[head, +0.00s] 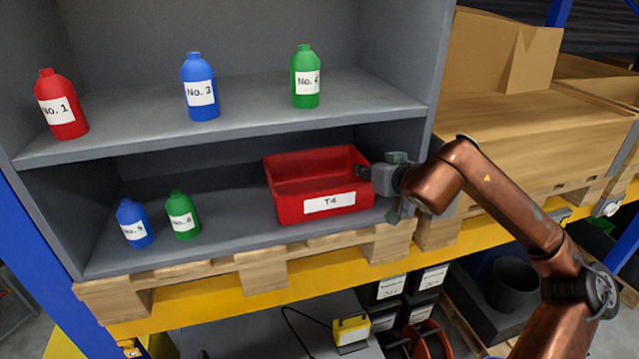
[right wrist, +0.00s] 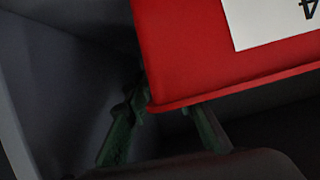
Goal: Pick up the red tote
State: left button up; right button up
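The red tote (head: 318,178) is an open, empty-looking box with a white "T4" label on its front. It sits upright on the lower shelf, towards the right. My right gripper (head: 376,187) is at the tote's right side, with its fingers spread apart. The gripper's two green-tinted fingers (right wrist: 162,128) show apart below that corner. Whether a finger touches the tote is unclear. My left gripper is not in view.
Small blue (head: 135,224) and green (head: 182,216) bottles stand left of the tote. The upper shelf (head: 250,115) above holds red, blue and green bottles. The grey side wall (head: 424,140) is close to my right gripper. Cardboard boxes (head: 530,120) stand further right.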

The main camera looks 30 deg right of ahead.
jog(key=shift+w+f, duration=0.2)
jog(key=shift+w, duration=0.25)
jog(key=shift+s, duration=0.15)
grip_shut()
jog(key=shift+r, duration=0.1)
